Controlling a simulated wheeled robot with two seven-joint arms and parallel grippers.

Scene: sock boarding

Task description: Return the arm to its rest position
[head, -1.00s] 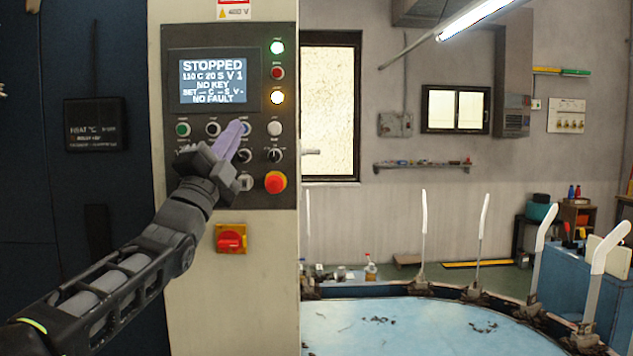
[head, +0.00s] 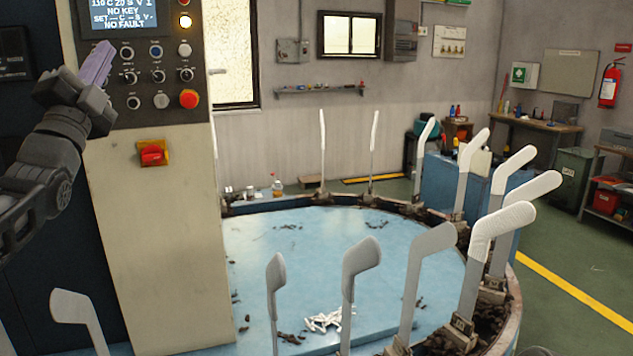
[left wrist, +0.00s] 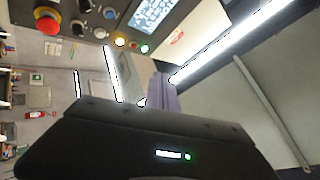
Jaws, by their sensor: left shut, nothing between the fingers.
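My left gripper (head: 97,68) shows at the upper left of the head view, in front of the left edge of the control panel (head: 150,112). Its pale purple fingers point up and are shut with nothing between them. In the left wrist view the fingers (left wrist: 163,95) show at the middle, past the dark gripper body. The panel carries a screen (head: 122,16), several knobs and buttons, and a red mushroom button (head: 189,99). The fingers stand apart from the knobs in the picture. My right gripper is not in view.
A round blue table (head: 300,255) has several upright white sock boards (head: 502,228) around its rim. A red switch (head: 153,153) on a yellow plate sits below the panel. White pieces (head: 325,320) lie on the table. Open green floor lies at the right.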

